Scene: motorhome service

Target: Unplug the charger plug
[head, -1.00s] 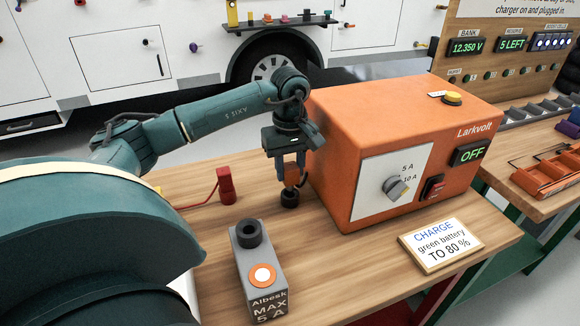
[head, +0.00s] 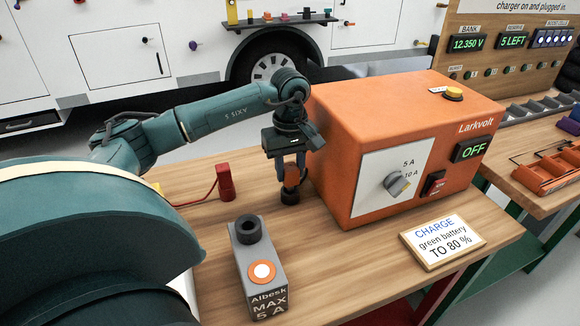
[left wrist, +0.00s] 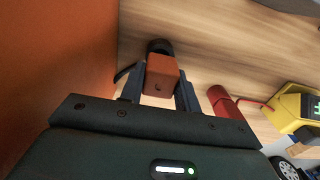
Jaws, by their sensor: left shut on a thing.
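An orange plug (head: 291,177) with a black lower end hangs or stands near the table, just left of the orange Larkvolt charger (head: 333,155). My left gripper (head: 291,170) points down and is shut on this plug. In the left wrist view the plug (left wrist: 162,78) sits between the two fingers (left wrist: 160,88), its black end (left wrist: 159,46) beyond them. I cannot tell whether the black end touches the table. A grey block (head: 245,258) marked "Albesk MAX 5 A", with a black ring on top, stands in front. The charger display (head: 473,149) reads OFF.
A red plug-like piece (head: 225,182) with a red cable stands left of my gripper; it also shows in the left wrist view (left wrist: 222,103). A sign (head: 442,242) lies before the charger. The charger's side wall is close to my gripper. Bare wood lies between sign and grey block.

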